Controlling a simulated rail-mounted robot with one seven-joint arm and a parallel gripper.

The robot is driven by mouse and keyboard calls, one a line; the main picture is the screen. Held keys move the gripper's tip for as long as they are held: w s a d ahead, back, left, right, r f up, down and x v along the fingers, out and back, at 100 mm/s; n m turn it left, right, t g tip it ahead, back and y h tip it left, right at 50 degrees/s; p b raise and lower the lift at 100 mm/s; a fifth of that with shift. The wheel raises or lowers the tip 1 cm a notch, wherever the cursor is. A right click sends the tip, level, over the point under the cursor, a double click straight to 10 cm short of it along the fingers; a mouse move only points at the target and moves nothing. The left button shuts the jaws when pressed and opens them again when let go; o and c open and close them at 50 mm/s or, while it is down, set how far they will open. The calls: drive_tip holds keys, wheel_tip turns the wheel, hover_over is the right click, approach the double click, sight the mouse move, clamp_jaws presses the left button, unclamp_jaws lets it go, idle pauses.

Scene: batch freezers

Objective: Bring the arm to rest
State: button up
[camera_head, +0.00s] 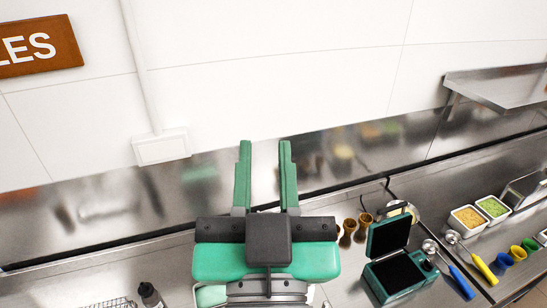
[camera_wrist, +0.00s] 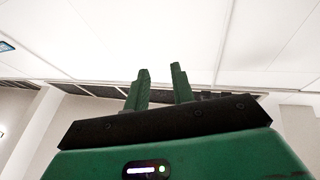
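My gripper (camera_head: 265,160) is raised above the steel counter in the head view, with its two green fingers pointing up the picture toward the white wall. The fingers are spread apart and nothing shows between them. In the wrist view my gripper (camera_wrist: 162,80) also shows its two fingers apart and empty, with white ceiling panels and part of a wall behind them. The lower part of my arm is mostly hidden behind the gripper body.
The steel counter (camera_head: 345,292) holds an open green box (camera_head: 397,272), wooden cups (camera_head: 348,232), scoops with blue and yellow handles (camera_head: 484,268), and topping containers (camera_head: 468,218) at right. A dark bottle (camera_head: 150,295) stands at lower left. A steel shelf (camera_head: 500,86) juts out upper right.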

drive_tip(key=s+r+t+p, duration=0.2)
drive_tip(key=s+r+p, duration=0.3)
drive_tip(key=r, duration=0.5)
drive_tip(key=shift+d+r, duration=0.35)
drive_tip(key=shift+r, duration=0.05)
idle(0.5)
